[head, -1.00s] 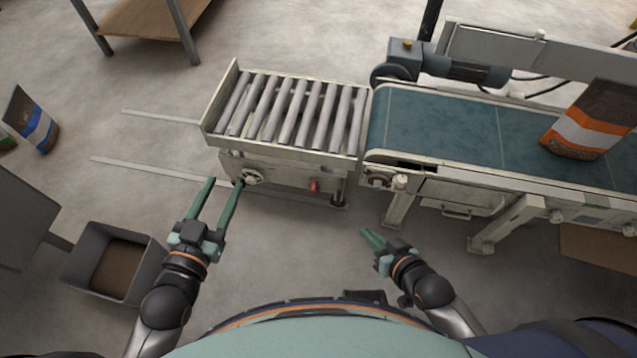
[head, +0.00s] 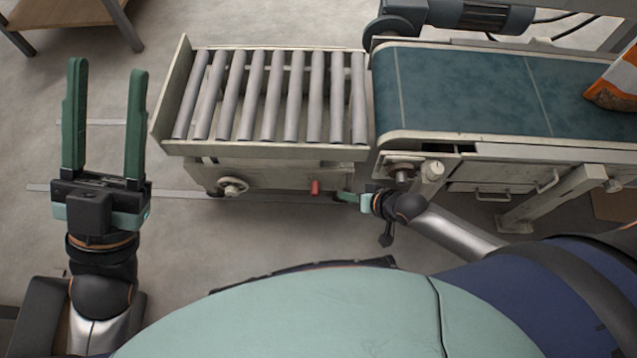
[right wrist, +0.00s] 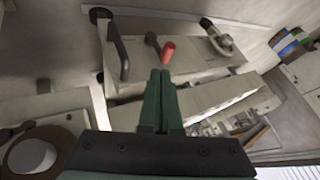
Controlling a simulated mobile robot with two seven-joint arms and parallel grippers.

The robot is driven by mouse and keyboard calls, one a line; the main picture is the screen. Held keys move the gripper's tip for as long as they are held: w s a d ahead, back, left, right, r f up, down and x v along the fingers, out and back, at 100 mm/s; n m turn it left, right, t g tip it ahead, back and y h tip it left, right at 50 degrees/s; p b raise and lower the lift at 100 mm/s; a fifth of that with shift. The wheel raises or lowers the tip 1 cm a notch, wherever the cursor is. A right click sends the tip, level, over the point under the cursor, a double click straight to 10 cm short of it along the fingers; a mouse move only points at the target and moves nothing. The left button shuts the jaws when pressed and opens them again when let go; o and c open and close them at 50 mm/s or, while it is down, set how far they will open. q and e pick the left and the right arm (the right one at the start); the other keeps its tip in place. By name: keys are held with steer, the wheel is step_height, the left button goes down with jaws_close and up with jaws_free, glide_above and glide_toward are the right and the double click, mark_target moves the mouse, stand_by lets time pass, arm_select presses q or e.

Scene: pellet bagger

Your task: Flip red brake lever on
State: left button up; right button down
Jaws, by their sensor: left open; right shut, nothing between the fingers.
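The red brake lever (head: 315,187) is a small red handle on the front side of the roller table (head: 270,151), below its right half. It also shows in the right wrist view (right wrist: 167,52), just beyond the fingertips. My right gripper (head: 341,196) is shut and empty, a little to the right of the lever in the head view. In the right wrist view its closed green fingers (right wrist: 160,78) point toward the lever; I cannot tell whether they touch it. My left gripper (head: 105,68) is open and empty, raised left of the roller table.
A round handwheel (head: 232,186) sits on the same front side, left of the lever. The teal belt conveyor (head: 460,95) adjoins the table at right and carries an orange and white bag (head: 612,85). Floor is clear in front of the table.

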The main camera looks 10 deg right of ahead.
mark_target(315, 194)
steer(key=shift+w+d+f, duration=0.1)
steer(key=shift+w+f, duration=0.25)
steer(key=shift+f, duration=0.15)
steer(key=b+x, duration=0.6)
steer(key=x, duration=0.4)
steer(key=shift+b, duration=0.3)
steer(key=shift+s, duration=0.1)
steer(key=shift+r+h+p, duration=0.1)
steer(key=shift+h+p, duration=0.3)
steer(key=shift+p, duration=0.25)
